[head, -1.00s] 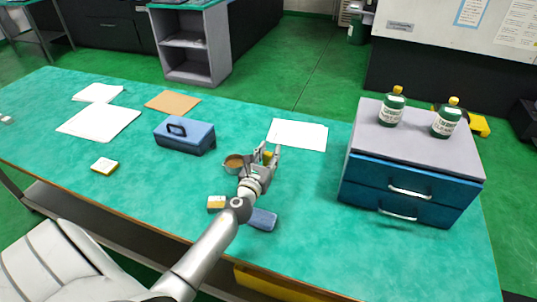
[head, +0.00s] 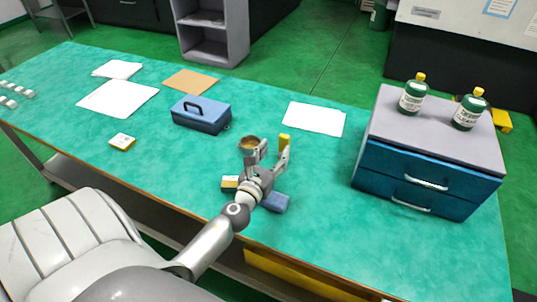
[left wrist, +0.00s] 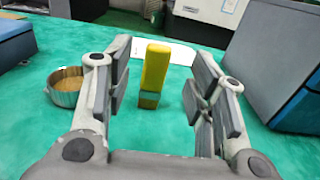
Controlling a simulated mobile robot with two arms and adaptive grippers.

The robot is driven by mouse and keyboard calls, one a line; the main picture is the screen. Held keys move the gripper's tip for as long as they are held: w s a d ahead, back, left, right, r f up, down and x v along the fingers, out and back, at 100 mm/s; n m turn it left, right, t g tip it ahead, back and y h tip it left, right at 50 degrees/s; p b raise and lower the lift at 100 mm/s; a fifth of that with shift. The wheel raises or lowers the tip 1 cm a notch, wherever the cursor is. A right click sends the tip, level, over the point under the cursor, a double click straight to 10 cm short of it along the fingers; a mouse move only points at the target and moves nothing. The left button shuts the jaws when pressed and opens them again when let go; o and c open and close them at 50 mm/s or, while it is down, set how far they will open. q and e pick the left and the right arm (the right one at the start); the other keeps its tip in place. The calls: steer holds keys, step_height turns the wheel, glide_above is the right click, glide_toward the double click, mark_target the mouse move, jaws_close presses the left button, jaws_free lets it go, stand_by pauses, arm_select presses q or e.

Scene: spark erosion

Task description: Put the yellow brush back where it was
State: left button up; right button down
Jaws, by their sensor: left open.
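The yellow brush (head: 284,142) stands upright on the green table, right of a round metal cup (head: 249,144). In the left wrist view the brush (left wrist: 154,72) shows as a yellow block with a darker lower end, in the gap between my fingers, with clear space on both sides. My left gripper (head: 273,153) is open and empty, on the near side of the brush. In the head view its right finger overlaps the brush's lower part. The cup (left wrist: 68,88) is left of the left finger in the wrist view. My right gripper is not in view.
A blue toolbox (head: 201,114) is behind left. A yellow-and-white box (head: 230,183) and a blue block (head: 276,202) lie close by my wrist. A drawer cabinet (head: 428,178) with two green bottles on top stands right. White paper (head: 314,118) lies behind; the table right of the gripper is clear.

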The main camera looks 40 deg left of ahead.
arm_select(q)
steer(key=shift+v, duration=1.8)
